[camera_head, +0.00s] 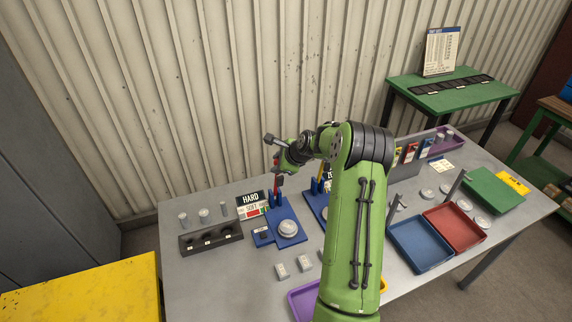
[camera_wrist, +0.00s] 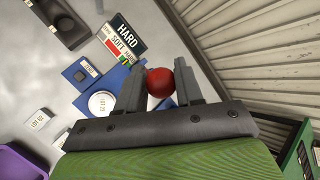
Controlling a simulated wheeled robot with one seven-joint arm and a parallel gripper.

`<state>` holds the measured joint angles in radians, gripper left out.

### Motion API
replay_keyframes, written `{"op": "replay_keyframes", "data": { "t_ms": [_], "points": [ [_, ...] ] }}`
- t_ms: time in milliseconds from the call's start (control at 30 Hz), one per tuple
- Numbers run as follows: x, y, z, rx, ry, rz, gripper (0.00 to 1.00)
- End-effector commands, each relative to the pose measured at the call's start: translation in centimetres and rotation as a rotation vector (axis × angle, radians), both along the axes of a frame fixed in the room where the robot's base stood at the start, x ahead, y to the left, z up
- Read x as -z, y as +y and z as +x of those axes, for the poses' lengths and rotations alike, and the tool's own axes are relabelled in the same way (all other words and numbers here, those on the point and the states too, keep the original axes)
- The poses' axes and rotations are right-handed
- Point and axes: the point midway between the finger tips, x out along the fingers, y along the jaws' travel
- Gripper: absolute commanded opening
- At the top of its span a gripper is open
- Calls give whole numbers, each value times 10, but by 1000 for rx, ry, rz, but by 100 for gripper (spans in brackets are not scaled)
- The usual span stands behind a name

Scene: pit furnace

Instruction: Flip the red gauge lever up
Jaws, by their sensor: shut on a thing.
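The red gauge lever (camera_head: 276,187) stands at the back of the left blue gauge base (camera_head: 290,238), partly hidden by my gripper. In the wrist view its round red knob (camera_wrist: 160,84) sits between my two fingers. My gripper (camera_head: 279,178) is shut on this knob; in the wrist view the fingers (camera_wrist: 160,92) touch it from both sides. The blue base (camera_wrist: 79,70) holds a pale round disc (camera_head: 288,227), which also shows in the wrist view (camera_wrist: 101,103). The lever's shaft is hidden in the wrist view, and its exact tilt is hard to tell.
A HARD/SOFT sign (camera_head: 251,204) stands left of the gauge. A second blue gauge with a yellow lever (camera_head: 321,170) is close on the right, partly behind my arm. A black rack (camera_head: 211,238) lies to the left. The corrugated wall (camera_head: 200,100) rises behind the table.

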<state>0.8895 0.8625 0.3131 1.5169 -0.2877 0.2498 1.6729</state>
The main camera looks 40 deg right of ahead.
Motion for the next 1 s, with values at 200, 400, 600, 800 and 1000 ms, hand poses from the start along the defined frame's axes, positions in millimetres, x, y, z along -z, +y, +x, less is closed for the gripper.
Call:
{"op": "replay_keyframes", "data": {
  "t_ms": [200, 400, 600, 800, 1000],
  "points": [
    [-4, 7, 7, 0, -13, -5, 0],
    [-5, 8, 9, 0, -14, -7, 0],
    [-6, 8, 9, 0, -15, -8, 0],
    [-6, 8, 9, 0, -14, -8, 56],
    [-4, 8, 8, 0, -10, -6, 58]
  ]
}}
